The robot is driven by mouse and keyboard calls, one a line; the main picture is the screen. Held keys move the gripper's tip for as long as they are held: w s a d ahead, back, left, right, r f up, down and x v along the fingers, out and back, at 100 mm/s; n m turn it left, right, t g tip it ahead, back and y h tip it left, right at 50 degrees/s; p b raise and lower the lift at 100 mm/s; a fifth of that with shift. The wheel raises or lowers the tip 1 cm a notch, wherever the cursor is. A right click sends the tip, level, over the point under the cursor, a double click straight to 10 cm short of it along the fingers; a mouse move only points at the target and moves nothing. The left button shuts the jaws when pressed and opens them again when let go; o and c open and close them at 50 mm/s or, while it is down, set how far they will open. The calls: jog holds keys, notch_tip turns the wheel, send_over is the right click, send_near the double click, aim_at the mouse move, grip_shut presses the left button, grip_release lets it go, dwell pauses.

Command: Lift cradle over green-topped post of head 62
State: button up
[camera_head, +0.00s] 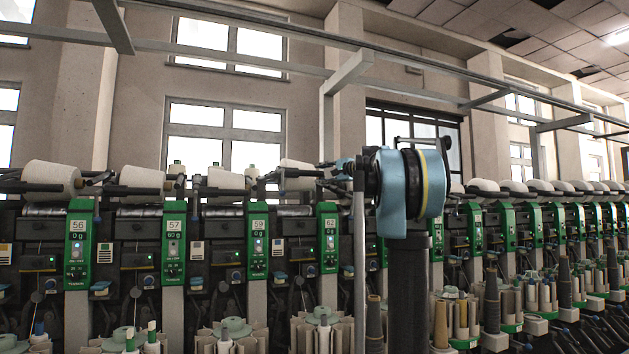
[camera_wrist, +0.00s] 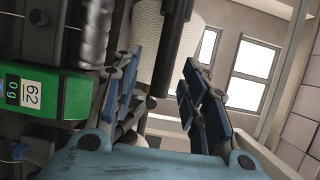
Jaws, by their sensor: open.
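The green post of head 62 (camera_head: 327,240) stands left of my arm in the head view, its display reading 62 and 0 g. In the wrist view, the post (camera_wrist: 35,95) is at the left, turned sideways. The cradle (camera_head: 298,173) shows as a dark bar near the post's top; a thick dark cylinder of it appears in the wrist view (camera_wrist: 178,35), beside a white ribbed cone (camera_wrist: 150,45). My gripper (camera_wrist: 160,75) is open, its blue-padded fingers apart on either side of the cradle parts. In the head view, my gripper (camera_head: 345,168) is small and partly hidden by my arm.
Posts of heads 56 (camera_head: 78,245), 57 (camera_head: 173,240) and 59 (camera_head: 258,240) stand to the left, with more green posts at the right. White cones lie along the top. Bobbins on pegs (camera_head: 440,325) stand below. An overhead rail (camera_head: 350,72) runs above the machine.

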jog(key=shift+v, duration=1.8)
jog(key=s+a+f+n+g+h, duration=0.2)
jog(key=s+a+f+n+g, duration=0.15)
jog(key=s+f, duration=1.15)
jog(key=s+a+f+n+g+h, duration=0.2)
jog(key=s+a+f+n+g, duration=0.15)
jog(key=s+f, duration=1.1)
jog(key=s+d+f+n+g+h, duration=0.1)
jog(key=s+d+f+h, duration=0.1)
jog(key=s+d+f, duration=0.2)
jog(key=s+d+f+n+g+h, duration=0.1)
jog(key=s+d+f+h, duration=0.2)
jog(key=s+f, duration=0.6)
jog(key=s+d+f+n+g+h, duration=0.1)
jog(key=s+d+f, duration=0.4)
jog(key=f, duration=1.7)
jog(key=s+g+h, duration=0.1)
jog(key=s, duration=0.1)
jog(key=shift+s+f, duration=0.2)
jog(key=shift+s, duration=0.1)
jog(key=shift+w+f, duration=0.2)
jog(key=shift+w, duration=0.3)
